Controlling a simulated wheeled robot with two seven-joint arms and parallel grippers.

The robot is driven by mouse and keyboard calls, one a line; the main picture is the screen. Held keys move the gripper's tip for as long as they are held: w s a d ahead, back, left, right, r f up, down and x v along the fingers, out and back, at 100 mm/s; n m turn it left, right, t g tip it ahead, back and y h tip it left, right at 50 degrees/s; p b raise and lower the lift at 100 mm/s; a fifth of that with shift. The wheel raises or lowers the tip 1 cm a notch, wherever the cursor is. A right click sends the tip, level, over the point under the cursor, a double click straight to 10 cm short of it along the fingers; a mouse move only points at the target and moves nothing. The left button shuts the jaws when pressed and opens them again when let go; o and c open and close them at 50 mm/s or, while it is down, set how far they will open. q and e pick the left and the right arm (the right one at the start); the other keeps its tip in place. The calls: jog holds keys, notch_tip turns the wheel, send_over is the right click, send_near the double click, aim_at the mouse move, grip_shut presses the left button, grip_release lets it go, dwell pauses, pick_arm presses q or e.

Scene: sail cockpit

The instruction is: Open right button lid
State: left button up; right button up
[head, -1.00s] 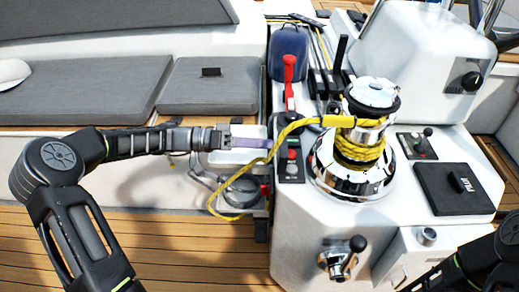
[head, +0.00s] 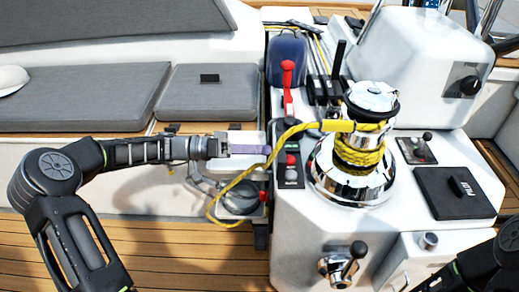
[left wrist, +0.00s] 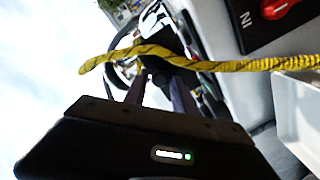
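A small black button panel (head: 291,165) stands upright in the picture on the left part of the white console, left of the winch. It carries red buttons or caps; I cannot tell which part is the right lid or whether it is open. My left gripper (head: 268,150) points right, with its purple fingers just left of the panel and close to the yellow rope. In the left wrist view the fingers (left wrist: 160,92) are spread apart with nothing clearly between them. A black plate with a red part (left wrist: 278,8) and the letters "IN" shows there at top right. My right gripper is out of frame.
A red lever (head: 288,78) stands behind the panel. A black square hatch (head: 450,192) lies at right.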

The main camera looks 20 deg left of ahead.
pick_arm(q)
jog(key=v, duration=0.7)
jog(key=shift+a, duration=0.35)
jog(key=shift+s, duration=0.1)
